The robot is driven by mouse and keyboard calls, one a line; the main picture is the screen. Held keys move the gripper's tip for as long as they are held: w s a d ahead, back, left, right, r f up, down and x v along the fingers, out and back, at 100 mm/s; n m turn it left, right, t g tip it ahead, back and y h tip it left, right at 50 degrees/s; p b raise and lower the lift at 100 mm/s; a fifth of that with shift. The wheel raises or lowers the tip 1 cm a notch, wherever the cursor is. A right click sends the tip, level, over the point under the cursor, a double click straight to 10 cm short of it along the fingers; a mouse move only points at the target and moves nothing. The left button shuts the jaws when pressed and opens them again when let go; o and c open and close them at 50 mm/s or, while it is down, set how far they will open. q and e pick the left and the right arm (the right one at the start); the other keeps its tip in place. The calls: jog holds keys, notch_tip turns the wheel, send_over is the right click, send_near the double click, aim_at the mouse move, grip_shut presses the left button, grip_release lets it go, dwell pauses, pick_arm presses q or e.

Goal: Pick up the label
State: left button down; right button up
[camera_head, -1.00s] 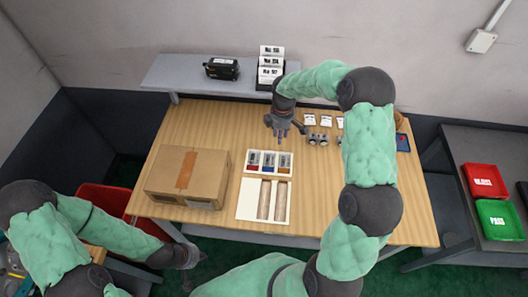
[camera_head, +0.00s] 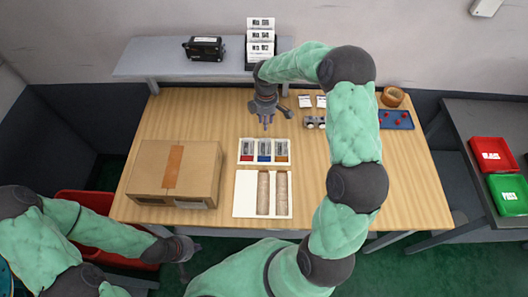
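White labels with dark print stand in a tiered black holder (camera_head: 261,40) on the back shelf. Smaller white cards, one on the left (camera_head: 305,101) and one beside it (camera_head: 321,101), lie on the table right of my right gripper; their print is too small to read. My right gripper (camera_head: 266,124) points down over the table, behind the three-part tray and in front of the shelf. I see no label in it, and its finger gap is unclear. My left gripper (camera_head: 189,249) is low at the front left, beyond the table's front edge, away from the labels.
A cardboard box (camera_head: 205,165) stands on the table's left. A three-part tray (camera_head: 264,162) and a white tray with two brown strips (camera_head: 244,195) are in the middle. Small metal parts (camera_head: 315,122) and a blue tray (camera_head: 397,120) lie right. Red (camera_head: 492,155) and green (camera_head: 512,194) bins stand far right.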

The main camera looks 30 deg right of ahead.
jog(key=f, duration=0.1)
send_over(266, 141)
jog(key=f, duration=0.3)
jog(key=f+b, duration=0.1)
jog(key=shift+s+a+f, duration=0.2)
jog(key=shift+a+f, duration=0.05)
jog(key=shift+w+d+f+b, duration=0.1)
jog(key=shift+f+b, duration=0.15)
jog(key=shift+f, duration=1.3)
jog(key=shift+d+f+b, duration=0.1)
jog(key=shift+f+b, duration=0.15)
jog(key=shift+f, duration=1.25)
jog(key=shift+r, duration=0.1)
grip_shut()
